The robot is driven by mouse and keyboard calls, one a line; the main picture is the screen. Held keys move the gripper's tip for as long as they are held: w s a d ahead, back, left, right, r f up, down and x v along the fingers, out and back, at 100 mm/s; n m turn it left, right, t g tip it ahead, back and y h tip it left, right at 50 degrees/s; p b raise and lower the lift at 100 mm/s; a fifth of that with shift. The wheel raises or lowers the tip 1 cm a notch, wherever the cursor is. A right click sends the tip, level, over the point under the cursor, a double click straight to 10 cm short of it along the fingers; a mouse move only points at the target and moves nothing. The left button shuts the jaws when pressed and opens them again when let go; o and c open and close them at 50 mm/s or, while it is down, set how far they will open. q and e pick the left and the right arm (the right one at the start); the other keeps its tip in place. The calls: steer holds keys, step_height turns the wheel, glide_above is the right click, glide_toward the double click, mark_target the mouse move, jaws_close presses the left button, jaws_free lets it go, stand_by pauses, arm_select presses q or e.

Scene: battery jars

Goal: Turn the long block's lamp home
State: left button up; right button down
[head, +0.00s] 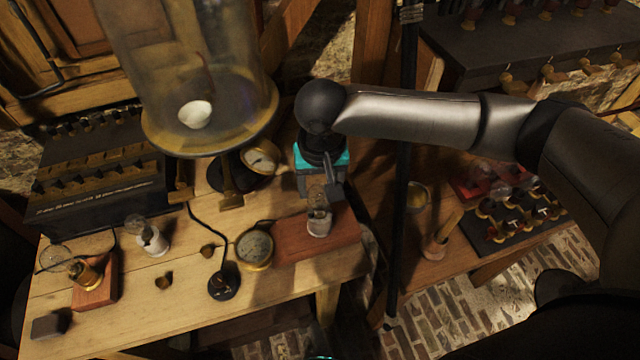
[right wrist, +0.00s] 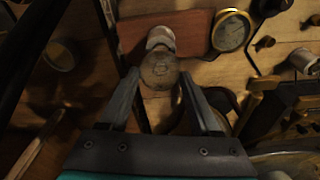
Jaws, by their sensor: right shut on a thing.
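The long block (head: 340,238) is a red-brown wooden slab near the right end of the bench; it also shows in the right wrist view (right wrist: 190,28). A white socket (head: 319,225) stands on it, also seen in the right wrist view (right wrist: 160,37). The lamp, a clear glass bulb (head: 316,195), is above the socket; in the right wrist view (right wrist: 160,70) it lies between the fingers. My right gripper (head: 326,190) comes from above and is shut on the bulb. Whether the bulb's base is seated in the socket is unclear. My left gripper is out of view.
A round brass gauge (head: 254,248) stands close left of the long block. A second white socket with a bulb (head: 150,238) and a shorter red block with a brass socket (head: 95,285) are further left. A large glass jar (head: 190,70) stands behind. The front bench has free room.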

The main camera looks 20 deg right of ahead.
steer(key=shift+a+r+m+h+p, duration=0.1)
steer(key=shift+m+h+p, duration=0.2)
steer(key=shift+m+p, duration=2.8)
steer(key=shift+p, duration=1)
steer(key=shift+m+p, duration=0.4)
steer(key=shift+p, duration=0.15)
steer(key=shift+m+g+p, duration=0.4)
steer(key=shift+m+p, duration=1.65)
steer(key=shift+m, duration=0.05)
steer(key=shift+m+h+p, duration=0.3)
steer(key=shift+m+p, duration=0.25)
steer(key=shift+m, duration=0.15)
